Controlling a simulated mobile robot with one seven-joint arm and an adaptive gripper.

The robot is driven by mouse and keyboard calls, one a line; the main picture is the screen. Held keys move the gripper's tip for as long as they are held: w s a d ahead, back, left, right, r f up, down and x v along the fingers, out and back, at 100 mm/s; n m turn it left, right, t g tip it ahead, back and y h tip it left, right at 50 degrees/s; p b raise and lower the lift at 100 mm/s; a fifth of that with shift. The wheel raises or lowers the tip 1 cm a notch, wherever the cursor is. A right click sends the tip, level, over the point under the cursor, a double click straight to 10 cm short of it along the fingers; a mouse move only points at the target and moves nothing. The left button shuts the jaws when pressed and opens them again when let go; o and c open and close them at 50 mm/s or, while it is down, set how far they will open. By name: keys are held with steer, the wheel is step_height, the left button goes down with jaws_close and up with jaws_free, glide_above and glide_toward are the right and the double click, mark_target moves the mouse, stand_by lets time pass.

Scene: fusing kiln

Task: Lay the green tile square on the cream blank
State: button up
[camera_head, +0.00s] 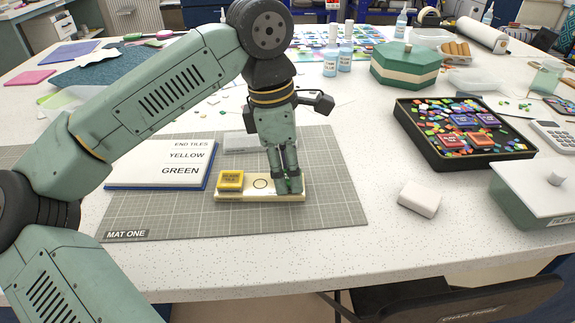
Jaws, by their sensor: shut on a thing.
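The cream blank (247,198) lies on the grey mat in the middle of the view. A yellow tile (230,181) sits on its left end, and a dark ring is marked on the blank near its middle. My gripper (288,187) points down over the blank's right end and is shut on the green tile (297,184). Only small bits of green show between and beside the fingers. The fingers hide most of the tile, so I cannot tell whether it touches the blank or sits square to it.
A card (160,165) reading "END TILES YELLOW GREEN" lies left of the blank. A pale block (240,142) lies behind the blank. A white block (419,199) and a dark tray (428,150) of coloured pieces stand to the right. The mat (335,215) is clear at front right.

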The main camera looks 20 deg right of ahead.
steer(key=shift+f, duration=0.1)
steer(key=shift+f, duration=0.15)
steer(key=o, duration=1.1)
steer(key=shift+o, duration=0.2)
step_height(320, 180, up, 12)
steer(key=a, duration=0.1)
steer(key=shift+w+a+r+b, duration=0.25)
steer(key=shift+w+a+b, duration=0.05)
steer(key=shift+a+b, duration=0.05)
steer(key=shift+f, duration=0.1)
